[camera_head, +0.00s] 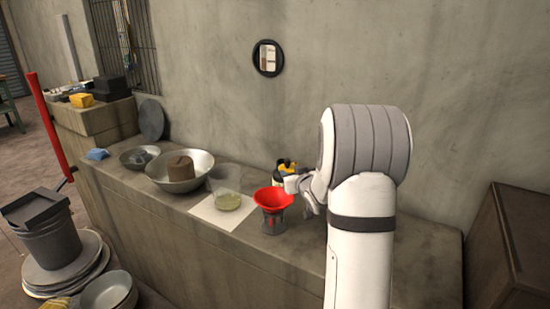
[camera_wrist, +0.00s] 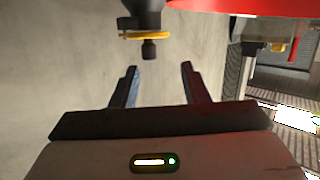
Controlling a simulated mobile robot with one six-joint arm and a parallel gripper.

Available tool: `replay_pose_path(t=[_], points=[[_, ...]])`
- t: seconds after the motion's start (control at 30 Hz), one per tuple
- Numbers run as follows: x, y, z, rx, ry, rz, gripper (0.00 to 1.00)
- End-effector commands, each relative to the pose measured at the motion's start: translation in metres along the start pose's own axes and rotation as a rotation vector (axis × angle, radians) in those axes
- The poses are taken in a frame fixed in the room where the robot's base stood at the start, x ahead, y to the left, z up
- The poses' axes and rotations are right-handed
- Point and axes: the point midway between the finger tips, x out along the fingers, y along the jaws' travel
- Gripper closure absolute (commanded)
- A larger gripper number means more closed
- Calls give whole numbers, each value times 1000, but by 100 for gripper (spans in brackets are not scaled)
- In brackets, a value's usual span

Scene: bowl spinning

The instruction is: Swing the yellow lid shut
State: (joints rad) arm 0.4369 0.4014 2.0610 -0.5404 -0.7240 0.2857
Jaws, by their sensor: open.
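The yellow lid (camera_head: 286,168) shows behind the red funnel in the head view, on a small dark-and-white container (camera_head: 278,179) that is partly hidden by the funnel and my gripper. In the wrist view a thin yellow rim (camera_wrist: 146,36) with dark parts above and below it hangs in at the top, just beyond my fingertips. I cannot tell how far the lid stands open. My gripper (camera_wrist: 159,68) is open and empty, its two fingers apart and not visibly touching the yellow part. In the head view my gripper (camera_head: 303,189) is beside the container, right of the funnel.
The red funnel (camera_head: 279,203) sits on a grey stand close in front of the container. A clear beaker (camera_head: 227,190) stands on white paper (camera_head: 213,215) to the left, then metal bowls (camera_head: 198,177). The concrete wall (camera_head: 220,90) is close behind. The counter's front right is clear.

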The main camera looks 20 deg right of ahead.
Motion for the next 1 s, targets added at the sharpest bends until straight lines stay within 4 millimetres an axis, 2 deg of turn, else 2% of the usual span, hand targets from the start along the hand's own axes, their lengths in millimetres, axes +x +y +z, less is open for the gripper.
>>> replay_pose_path(t=[0.03, 0.1, 0.27, 0.47, 0.8, 1.0], points=[[9, 10, 2, 10, 47, -17, 59], [16, 18, 3, 18, 117, -48, 59], [23, 26, 5, 34, 210, -97, 59], [40, 25, 0, 38, 234, -113, 59], [89, 19, -12, 38, 231, -113, 59], [99, 18, -14, 38, 231, -112, 59]])
